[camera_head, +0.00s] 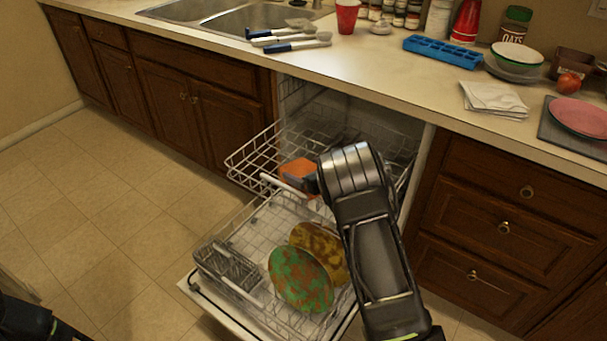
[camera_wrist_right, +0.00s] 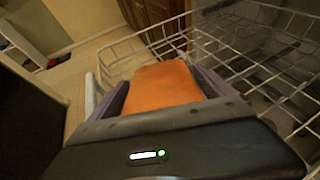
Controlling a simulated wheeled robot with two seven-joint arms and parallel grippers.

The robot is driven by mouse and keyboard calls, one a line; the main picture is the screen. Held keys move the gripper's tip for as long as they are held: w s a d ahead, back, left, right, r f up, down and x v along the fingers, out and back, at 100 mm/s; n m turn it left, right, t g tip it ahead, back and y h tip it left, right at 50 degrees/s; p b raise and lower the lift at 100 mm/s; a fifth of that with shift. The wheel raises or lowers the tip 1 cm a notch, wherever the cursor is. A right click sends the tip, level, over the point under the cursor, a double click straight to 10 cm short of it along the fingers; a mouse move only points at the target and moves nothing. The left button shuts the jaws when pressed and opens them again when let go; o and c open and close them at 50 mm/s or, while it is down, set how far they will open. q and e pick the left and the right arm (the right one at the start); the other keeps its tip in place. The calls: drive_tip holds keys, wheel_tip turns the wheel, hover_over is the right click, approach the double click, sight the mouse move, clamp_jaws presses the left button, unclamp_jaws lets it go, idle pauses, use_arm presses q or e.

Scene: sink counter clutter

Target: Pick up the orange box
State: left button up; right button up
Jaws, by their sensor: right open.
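The orange box (camera_head: 297,171) is at the dishwasher's upper rack, just left of my right gripper in the head view. In the right wrist view the orange box (camera_wrist_right: 163,86) lies between the two fingers of my right gripper (camera_wrist_right: 160,92), which are open on either side of it. Whether the fingers touch the box cannot be told. In the head view my right gripper (camera_head: 293,186) reaches in from the lower right, and its far finger is hidden. My left arm shows only as a dark part at the lower left corner; its gripper is out of view.
The dishwasher's wire upper rack (camera_head: 250,160) is pulled out around the box. Below it, the lower rack holds a green-orange plate (camera_head: 300,280) and a brown-yellow plate (camera_head: 322,247). The counter (camera_head: 390,80) above carries dishes, jars and a blue tray (camera_head: 442,51). The floor at left is clear.

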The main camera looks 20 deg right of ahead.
drive_tip(key=shift+c, duration=0.4)
drive_tip(key=c, duration=0.9)
